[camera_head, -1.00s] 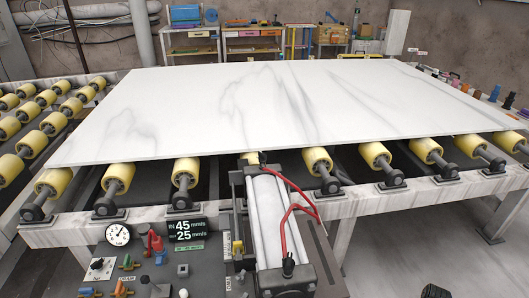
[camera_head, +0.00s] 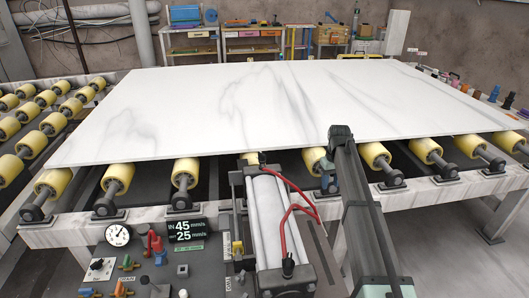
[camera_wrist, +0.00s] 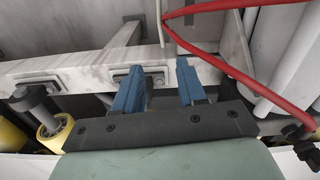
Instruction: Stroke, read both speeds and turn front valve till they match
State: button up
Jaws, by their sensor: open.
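The speed display (camera_head: 188,230) on the control panel reads IN 45 mm/s, with 25 mm/s on the line below. The pneumatic cylinder (camera_head: 268,222) lies to its right with red hoses. On the panel, small orange-handled (camera_head: 120,288) and green-handled (camera_head: 126,262) fittings show, plus a yellow fitting (camera_head: 237,248) beside the cylinder. I cannot tell which is the front valve. My gripper (camera_head: 328,178) points down near the slab's front edge, right of the cylinder. In the wrist view its blue fingers (camera_wrist: 158,85) are apart and empty.
A white marble slab (camera_head: 260,105) lies across yellow rollers (camera_head: 186,170). A round gauge (camera_head: 118,235) and a red-handled fitting (camera_head: 154,243) stand left of the display. Red hoses (camera_wrist: 215,70) pass close to my fingers in the wrist view.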

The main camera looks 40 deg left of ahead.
jog(key=s+a+r+n, duration=0.1)
jog(key=a+r, duration=0.5)
jog(key=a, duration=0.3)
jog(key=s+a+r+n, duration=0.1)
jog(key=a+r+n, duration=0.1)
jog(key=a+r, duration=0.45)
notch_tip(320, 180, up, 7)
jog(key=n, duration=0.2)
send_over(262, 153)
notch_tip(262, 153, down, 14)
jog(key=shift+r, duration=0.25)
grip_shut()
